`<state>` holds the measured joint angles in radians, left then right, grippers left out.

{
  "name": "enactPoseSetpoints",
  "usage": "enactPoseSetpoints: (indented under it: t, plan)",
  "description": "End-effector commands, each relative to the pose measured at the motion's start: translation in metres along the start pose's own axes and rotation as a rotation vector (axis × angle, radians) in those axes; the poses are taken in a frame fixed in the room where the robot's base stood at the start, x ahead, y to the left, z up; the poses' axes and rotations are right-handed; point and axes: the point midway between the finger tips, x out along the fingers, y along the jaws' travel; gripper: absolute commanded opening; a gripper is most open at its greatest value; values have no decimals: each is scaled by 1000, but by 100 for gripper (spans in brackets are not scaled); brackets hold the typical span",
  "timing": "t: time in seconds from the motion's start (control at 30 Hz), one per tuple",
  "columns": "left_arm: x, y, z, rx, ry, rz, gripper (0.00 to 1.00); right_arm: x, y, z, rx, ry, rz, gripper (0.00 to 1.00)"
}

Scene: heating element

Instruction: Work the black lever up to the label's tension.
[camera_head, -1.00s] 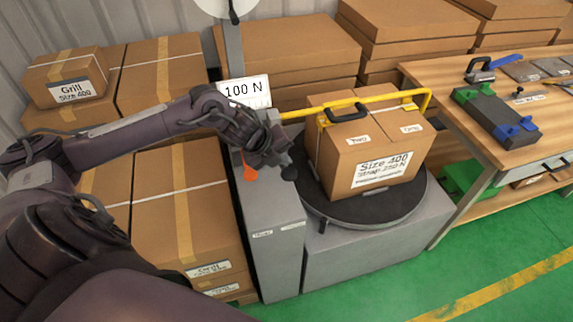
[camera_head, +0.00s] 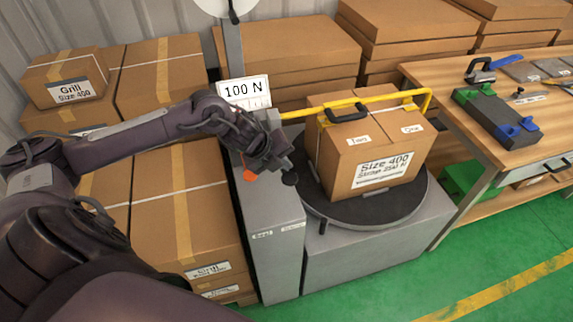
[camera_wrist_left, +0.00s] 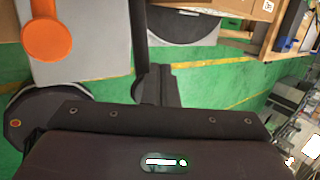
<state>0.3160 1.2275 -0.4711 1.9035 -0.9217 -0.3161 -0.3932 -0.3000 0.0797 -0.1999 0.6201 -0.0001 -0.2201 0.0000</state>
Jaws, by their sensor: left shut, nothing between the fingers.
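A grey post (camera_head: 270,235) carries a display (camera_head: 244,92) that reads 100 N. The carton (camera_head: 365,155) beside it has a label (camera_head: 383,172) reading Size 400 and a strap value that looks like 250 N. A black knob (camera_head: 290,178), apparently the black lever's end, shows at the tip of my left gripper (camera_head: 278,162). In the left wrist view my left gripper (camera_wrist_left: 157,88) is shut and empty, beside a dark bar (camera_wrist_left: 139,35). Whether it touches the lever I cannot tell. My right gripper is out of view.
An orange knob (camera_head: 249,175) is on the post, also in the left wrist view (camera_wrist_left: 46,40). A yellow arm (camera_head: 350,101) spans the carton, which sits on a round black turntable (camera_head: 365,213). Stacked cartons (camera_head: 170,215) stand left. A workbench (camera_head: 480,125) stands right; green floor is clear in front.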

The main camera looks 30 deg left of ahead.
Motion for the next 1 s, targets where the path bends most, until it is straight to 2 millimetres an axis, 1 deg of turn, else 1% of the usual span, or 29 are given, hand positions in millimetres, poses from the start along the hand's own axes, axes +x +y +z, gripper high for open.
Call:
enactPoseSetpoints:
  t: [1.0]
  plan:
    - [10,8,-8,1,4,3,0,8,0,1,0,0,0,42]
